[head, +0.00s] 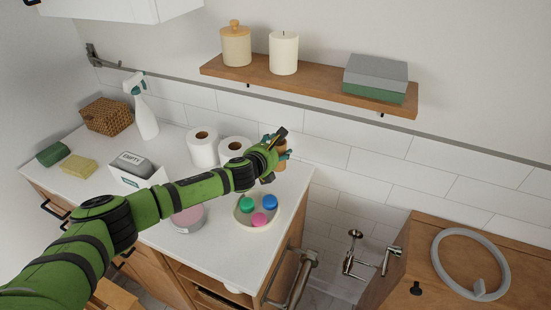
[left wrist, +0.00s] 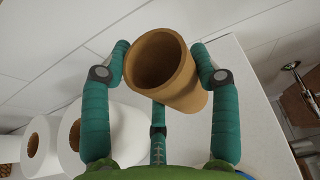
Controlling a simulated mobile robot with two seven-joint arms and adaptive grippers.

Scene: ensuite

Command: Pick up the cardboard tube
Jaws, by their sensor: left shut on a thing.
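The cardboard tube (left wrist: 165,65) is a brown hollow cylinder with its open end facing the left wrist camera. My left gripper (left wrist: 161,70) is shut on it, with teal fingers on its left and right sides and a third finger below. In the head view, the tube (head: 281,154) shows as a small brown piece beside my left gripper (head: 272,148), near the back right corner of the white counter. The arm and hand cover part of it there. I cannot tell whether the tube touches the counter. My right gripper is not in view.
Two white paper rolls (head: 202,148) stand left of the gripper. A spray bottle (head: 144,112), wicker basket (head: 106,117) and grey-topped box (head: 126,177) stand farther left. A wooden shelf (head: 310,88) hangs above.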

